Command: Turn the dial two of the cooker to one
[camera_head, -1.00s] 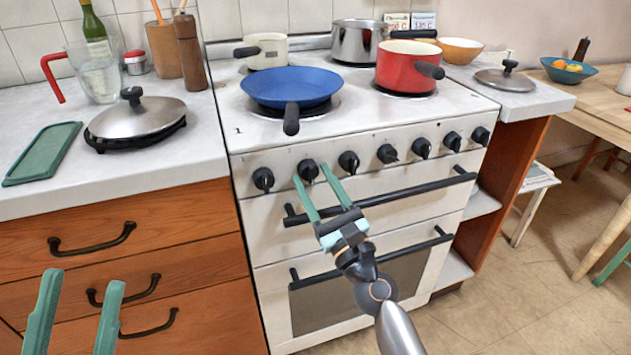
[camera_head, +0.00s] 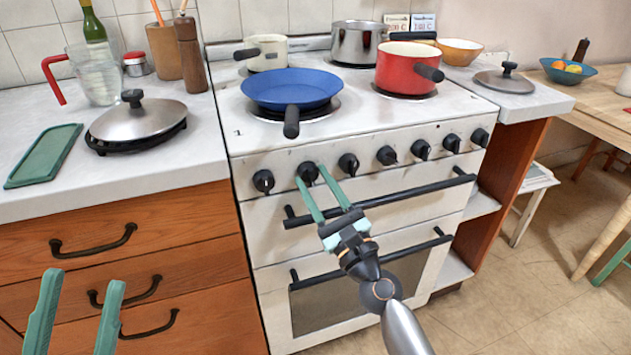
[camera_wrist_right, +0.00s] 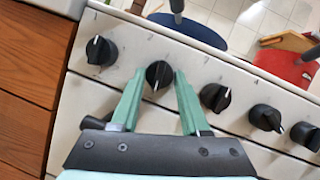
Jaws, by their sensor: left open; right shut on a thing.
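The white cooker (camera_head: 262,225) has a row of black dials along its front. Dial two (camera_head: 308,173), second from the left, sits between the fingertips of my right gripper (camera_head: 311,174). In the right wrist view the green fingers stand on either side of dial two (camera_wrist_right: 158,74), and its white mark shows on the lower part of its face. My right gripper is shut on this dial. Dial one (camera_head: 263,180) is just to the left, dial three (camera_head: 348,163) to the right. My left gripper (camera_head: 82,282) is open and empty at the lower left, before the drawers.
A black oven handle (camera_head: 400,198) runs just below the dials, near my right gripper. Wooden drawers (camera_head: 150,250) are at the left.

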